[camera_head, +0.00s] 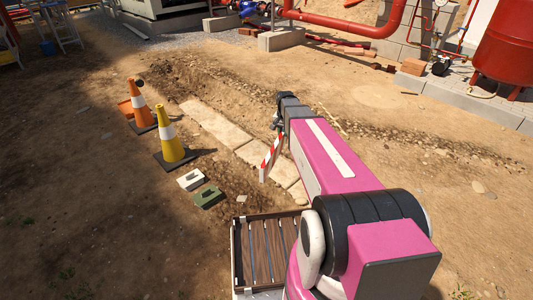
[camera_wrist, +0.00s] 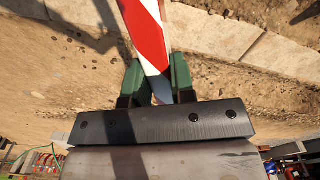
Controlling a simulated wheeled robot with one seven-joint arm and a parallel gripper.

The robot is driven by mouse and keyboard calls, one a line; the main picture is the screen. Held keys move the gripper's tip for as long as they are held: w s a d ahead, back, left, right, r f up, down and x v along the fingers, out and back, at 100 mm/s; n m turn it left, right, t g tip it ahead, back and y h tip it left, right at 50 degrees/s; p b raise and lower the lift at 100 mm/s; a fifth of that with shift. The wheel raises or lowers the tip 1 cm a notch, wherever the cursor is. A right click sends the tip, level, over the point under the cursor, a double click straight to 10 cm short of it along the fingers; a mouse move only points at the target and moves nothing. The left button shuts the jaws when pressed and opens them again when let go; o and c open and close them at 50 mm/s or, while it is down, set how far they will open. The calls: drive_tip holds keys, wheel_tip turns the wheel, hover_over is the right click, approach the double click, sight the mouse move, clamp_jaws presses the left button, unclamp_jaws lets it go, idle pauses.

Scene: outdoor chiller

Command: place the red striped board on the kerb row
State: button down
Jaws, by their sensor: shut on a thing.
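The red and white striped board (camera_head: 270,157) is held by my gripper (camera_head: 277,124) above the ground, its long side slanting downward in the head view. In the wrist view the board (camera_wrist: 148,35) stands between the two green fingers of my gripper (camera_wrist: 155,82), which are shut on it. The kerb row (camera_head: 221,124) is a line of pale stone slabs running diagonally along a shallow trench. The board overlaps the row in the head view, and I cannot tell whether it touches it. The kerb slabs (camera_wrist: 215,35) also show in the wrist view.
An orange cone (camera_head: 140,106) and a yellow cone (camera_head: 171,138) stand left of the row. A white block (camera_head: 191,180) and a green block (camera_head: 208,197) lie near them. A slatted crate (camera_head: 238,262) is beside my arm. Red pipes (camera_head: 340,22) run at the back.

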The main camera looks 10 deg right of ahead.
drive_tip(key=w+d+f+m, duration=0.4)
drive_tip(key=w+f+m, duration=0.35)
drive_tip(key=f, duration=0.35)
drive_tip(key=w+d+f+m, duration=0.4)
drive_tip(key=w+f+m, duration=0.3)
drive_tip(key=w+f, duration=0.25)
drive_tip(key=w+d+f+m, duration=0.4)
drive_tip(key=w+f+m, duration=0.35)
drive_tip(key=f, duration=0.35)
drive_tip(key=shift+m, duration=0.5)
drive_tip(key=shift+s+d+f, duration=0.4)
drive_tip(key=shift+s+f, duration=1.5)
drive_tip(key=shift+f, duration=0.1)
drive_tip(key=shift+s+d+f, duration=0.4)
drive_tip(key=shift+s+f, duration=1.55)
drive_tip(key=shift+f, duration=0.05)
drive_tip(key=shift+s+d+f, duration=0.4)
drive_tip(key=shift+s+f, duration=1.5)
drive_tip(key=shift+f, duration=0.1)
drive_tip(key=shift+f, duration=0.2)
drive_tip(key=c, duration=1)
unclamp_jaws()
drive_tip(key=shift+o, duration=0.2)
